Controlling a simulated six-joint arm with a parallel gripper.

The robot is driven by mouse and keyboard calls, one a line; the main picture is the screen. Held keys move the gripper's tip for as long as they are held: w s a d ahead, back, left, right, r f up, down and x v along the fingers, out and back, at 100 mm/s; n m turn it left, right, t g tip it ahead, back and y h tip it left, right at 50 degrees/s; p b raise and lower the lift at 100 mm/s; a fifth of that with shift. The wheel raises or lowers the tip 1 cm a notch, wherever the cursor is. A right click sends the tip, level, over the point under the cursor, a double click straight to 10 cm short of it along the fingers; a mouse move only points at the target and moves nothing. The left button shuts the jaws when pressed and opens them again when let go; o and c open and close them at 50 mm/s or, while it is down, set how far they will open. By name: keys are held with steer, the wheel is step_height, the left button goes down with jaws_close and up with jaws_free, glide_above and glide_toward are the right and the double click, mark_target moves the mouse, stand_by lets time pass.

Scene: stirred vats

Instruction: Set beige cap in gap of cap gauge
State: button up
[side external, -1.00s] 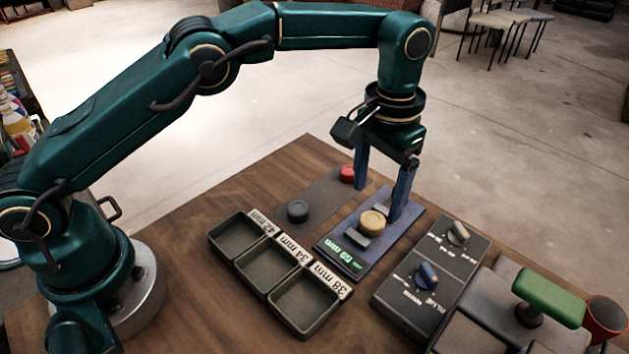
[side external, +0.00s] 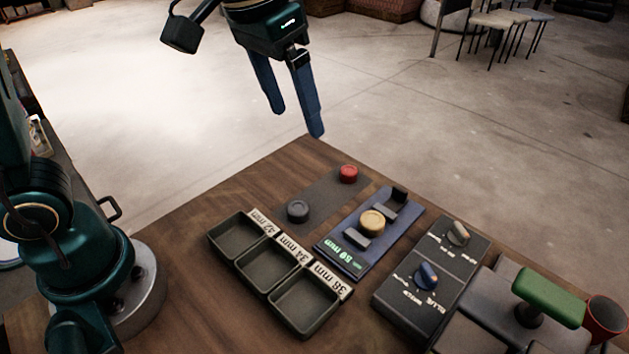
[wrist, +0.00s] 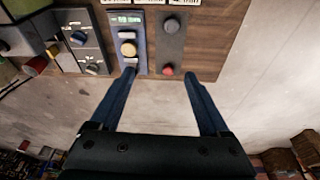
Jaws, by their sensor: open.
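The beige cap (side external: 372,222) sits on the blue cap gauge (side external: 334,246), in the gap between its two dark jaws. In the wrist view the beige cap (wrist: 128,48) shows between the two light jaws of the gauge (wrist: 140,68). The gauge has a lit green display whose reading I cannot make out surely. My gripper (side external: 296,125) is open and empty, raised high above the far edge of the table and away from the gauge. Its two blue fingers also spread wide in the wrist view (wrist: 160,75).
A grey cap (side external: 298,211) and a red cap (side external: 348,174) rest on a dark mat (side external: 322,197). Three empty trays with size labels (side external: 268,268) stand left of the gauge. A control box with knobs (side external: 405,302) and a green-handled device (side external: 548,298) stand right.

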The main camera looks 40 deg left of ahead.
steer(key=s+a+f+t, duration=0.1)
steer(key=s+a+f, duration=0.1)
steer(key=s, duration=0.4)
steer(key=s+a+f+t, duration=0.1)
steer(key=s+a+f, duration=0.1)
steer(key=s, duration=0.4)
steer(key=shift+a+n+t+y, duration=0.3)
steer(key=shift+a+n, duration=0.1)
steer(key=shift+a, duration=0.15)
